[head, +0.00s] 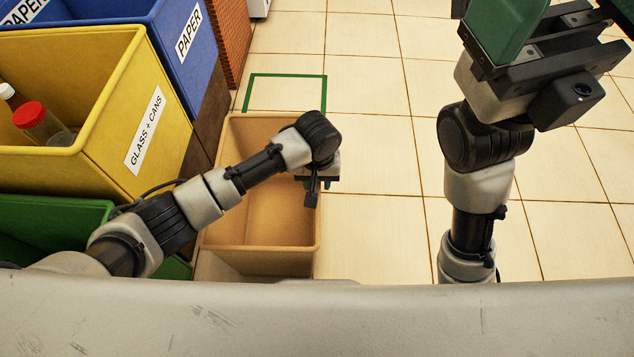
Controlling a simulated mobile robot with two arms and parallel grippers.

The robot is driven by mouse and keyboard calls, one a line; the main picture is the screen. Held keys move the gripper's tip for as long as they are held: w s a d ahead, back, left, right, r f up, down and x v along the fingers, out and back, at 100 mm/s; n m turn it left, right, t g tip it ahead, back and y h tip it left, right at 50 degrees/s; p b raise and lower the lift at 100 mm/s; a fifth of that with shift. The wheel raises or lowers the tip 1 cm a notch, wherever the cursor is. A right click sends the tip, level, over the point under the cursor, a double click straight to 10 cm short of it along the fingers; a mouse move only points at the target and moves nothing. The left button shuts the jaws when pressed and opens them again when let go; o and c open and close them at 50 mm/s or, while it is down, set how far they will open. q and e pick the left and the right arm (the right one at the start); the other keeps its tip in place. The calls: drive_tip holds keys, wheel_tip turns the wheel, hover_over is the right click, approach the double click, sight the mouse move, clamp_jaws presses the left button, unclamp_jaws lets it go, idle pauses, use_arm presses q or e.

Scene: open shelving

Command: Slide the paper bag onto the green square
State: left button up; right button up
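The paper bag is an open, tan, box-shaped container (228,200) standing on the floor in the middle of the head view. The green square (288,75) is an outline on the tiles just beyond the bag's far rim; its near edge is not visible. My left arm crosses over the bag, and my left gripper (311,186) points down at the bag's right side.
A yellow bin (110,130) marked GLASS + CANS, holding bottles, stands left of the bag. A blue PAPER bin (170,50) is behind it and a green bin (60,212) nearer. A brick-patterned block (231,40) stands beyond. The tiled floor (370,150) to the right is clear.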

use_arm(q)
drive_tip(key=shift+f, duration=0.1)
clamp_jaws()
drive_tip(key=shift+w, duration=0.15)
